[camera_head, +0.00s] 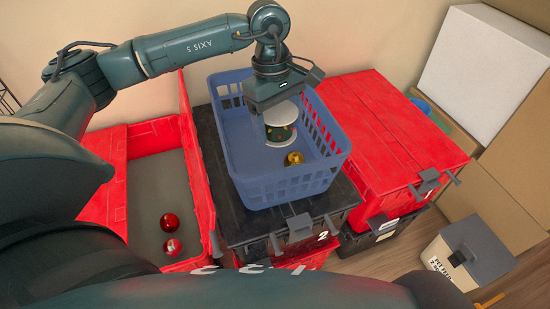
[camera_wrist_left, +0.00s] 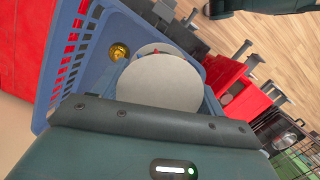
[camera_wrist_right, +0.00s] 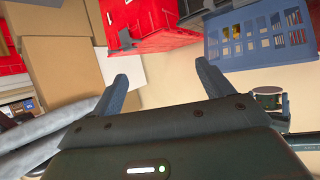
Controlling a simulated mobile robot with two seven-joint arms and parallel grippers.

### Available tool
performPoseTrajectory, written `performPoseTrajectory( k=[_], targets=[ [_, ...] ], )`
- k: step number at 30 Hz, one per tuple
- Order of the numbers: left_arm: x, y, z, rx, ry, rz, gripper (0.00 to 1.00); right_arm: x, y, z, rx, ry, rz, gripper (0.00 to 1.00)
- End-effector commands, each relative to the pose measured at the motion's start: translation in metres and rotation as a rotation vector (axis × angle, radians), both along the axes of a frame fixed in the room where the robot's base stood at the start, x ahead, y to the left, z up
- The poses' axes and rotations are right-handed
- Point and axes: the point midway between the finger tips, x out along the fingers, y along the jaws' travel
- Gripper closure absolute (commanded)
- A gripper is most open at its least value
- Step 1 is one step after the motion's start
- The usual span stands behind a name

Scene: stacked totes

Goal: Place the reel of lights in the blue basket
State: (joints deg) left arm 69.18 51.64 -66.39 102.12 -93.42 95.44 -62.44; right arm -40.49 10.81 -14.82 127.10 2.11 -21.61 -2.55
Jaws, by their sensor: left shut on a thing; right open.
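The blue basket (camera_head: 290,185) stands on a black tote lid in the middle of the head view. The reel of lights (camera_head: 281,117), with pale round end discs and a dark wound middle, is inside the basket's outline. My left gripper (camera_head: 275,105) is shut on the reel from above; whether the reel touches the basket floor I cannot tell. In the left wrist view the reel (camera_wrist_left: 160,82) shows a large pale disc over the basket (camera_wrist_left: 62,72). A gold ball (camera_head: 293,158) lies in the basket. My right gripper (camera_wrist_right: 160,88) is open and empty, with the basket (camera_wrist_right: 262,45) beyond it.
An open red tote (camera_head: 115,185) at the left holds two red balls (camera_head: 170,222). A closed red tote (camera_head: 385,140) stands right of the basket. Cardboard boxes (camera_head: 495,190) and a white box (camera_head: 480,70) fill the right side. A small lidded box (camera_head: 470,252) stands on the floor.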

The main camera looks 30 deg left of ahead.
Motion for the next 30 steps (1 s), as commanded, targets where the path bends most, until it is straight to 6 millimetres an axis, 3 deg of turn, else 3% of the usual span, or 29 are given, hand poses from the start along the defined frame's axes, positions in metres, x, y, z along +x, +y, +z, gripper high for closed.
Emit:
performPoseTrajectory(
  k=[1,9,15,21,26,30],
  targets=[
    [0.006,0.008,-0.024,0.000,0.001,0.154,0.55,0.000,0.000,-0.015,0.003,-0.012,0.001,0.21],
    [0.037,0.047,-0.089,0.002,0.000,1.010,0.55,-0.001,0.000,-0.036,0.010,-0.072,0.007,0.21],
    [0.053,0.076,-0.129,0.002,-0.001,1.558,0.55,-0.001,0.000,-0.046,0.014,-0.111,0.012,0.21],
    [0.061,0.095,-0.148,0.002,0.000,1.878,0.55,-0.002,0.000,-0.049,0.016,-0.133,0.014,0.21],
    [0.063,0.100,-0.159,0.005,0.000,1.959,0.55,-0.002,0.001,-0.051,0.014,-0.138,0.017,0.21],
    [0.062,0.100,-0.182,0.007,0.002,1.962,0.55,-0.001,0.002,-0.055,0.005,-0.138,0.025,0.21]
  ],
)
